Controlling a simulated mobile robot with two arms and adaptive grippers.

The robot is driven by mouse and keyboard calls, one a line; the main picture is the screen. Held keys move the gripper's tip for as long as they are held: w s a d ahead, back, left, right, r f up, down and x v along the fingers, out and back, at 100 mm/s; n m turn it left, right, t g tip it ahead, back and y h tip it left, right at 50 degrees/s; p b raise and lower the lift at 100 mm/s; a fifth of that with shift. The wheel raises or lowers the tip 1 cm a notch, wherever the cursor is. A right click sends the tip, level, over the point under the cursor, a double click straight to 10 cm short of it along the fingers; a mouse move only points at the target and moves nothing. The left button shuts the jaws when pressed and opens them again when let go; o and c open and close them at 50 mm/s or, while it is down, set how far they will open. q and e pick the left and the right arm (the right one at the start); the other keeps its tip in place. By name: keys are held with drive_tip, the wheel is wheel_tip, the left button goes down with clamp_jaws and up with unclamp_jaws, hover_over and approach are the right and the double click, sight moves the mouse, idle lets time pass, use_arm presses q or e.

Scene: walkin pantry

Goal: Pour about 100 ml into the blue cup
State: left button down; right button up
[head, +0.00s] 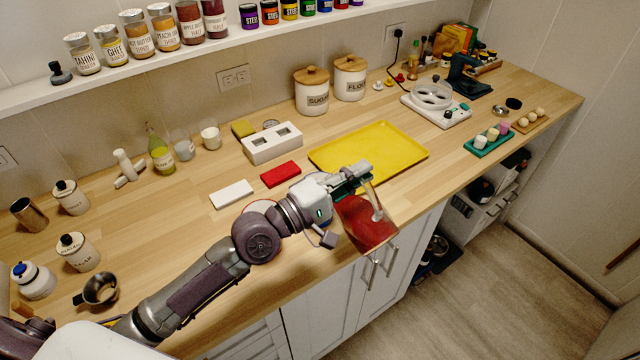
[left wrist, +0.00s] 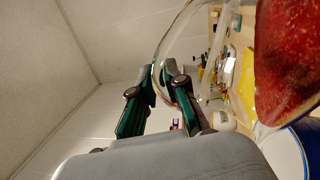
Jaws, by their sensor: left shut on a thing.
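My left gripper (head: 358,178) is shut on the handle of a clear pitcher (head: 368,222) with red liquid in it. The pitcher is held near the counter's front edge; its exact tilt is hard to tell. In the left wrist view, the fingers (left wrist: 163,82) close around the clear handle, and red liquid shows in the pitcher (left wrist: 288,60). A round white thing with a blue rim (left wrist: 309,140) shows below the pitcher there; it may be the blue cup. I cannot make out a blue cup in the head view. My right gripper is not in view.
A yellow tray (head: 400,150) lies behind the pitcher. A red block (head: 281,174) and a white block (head: 231,194) lie left of the tray. A white socketed box (head: 272,147) stands behind them. Jars and a metal cup (head: 29,214) stand at left.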

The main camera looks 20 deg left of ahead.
sight(365, 201)
use_arm(q)
drive_tip(key=shift+w+a+r+n, duration=0.25)
drive_tip(key=shift+a+r+n, duration=0.15)
drive_tip(key=shift+r+n, duration=0.25)
drive_tip(key=shift+w+a+r+n+t, duration=0.15)
drive_tip(key=shift+w+a+n, duration=0.15)
drive_tip(key=shift+a+n, duration=0.15)
drive_tip(key=shift+w+a+r+n+t, duration=0.1)
drive_tip(key=shift+w+a+n+t, duration=0.05)
drive_tip(key=shift+w+a+n, duration=0.2)
idle(2.0)
drive_tip(key=shift+s+d+f+m+p, duration=0.15)
drive_tip(key=shift+s+d+f+m, duration=0.05)
drive_tip(key=shift+s+d+m, duration=0.2)
drive_tip(key=shift+s+d+f+m+p, duration=0.15)
drive_tip(key=shift+s+d+m, duration=0.15)
drive_tip(key=shift+d, duration=0.2)
drive_tip(key=d+f+m, duration=0.1)
drive_tip(key=s+f+m+b, duration=0.1)
drive_tip(key=m, duration=0.1)
drive_tip(key=shift+s+d+g+b, duration=0.15)
drive_tip(key=shift+d+g+b, duration=0.15)
drive_tip(key=shift+d+g, duration=0.1)
drive_tip(key=shift+s+d+f+m+b, duration=0.2)
drive_tip(key=shift+f+m, duration=0.15)
drive_tip(key=shift+m, duration=0.2)
drive_tip(key=shift+s+d+f+m+b, duration=0.1)
drive_tip(key=shift+d+f+m, duration=0.1)
drive_tip(key=shift+f+m, duration=0.25)
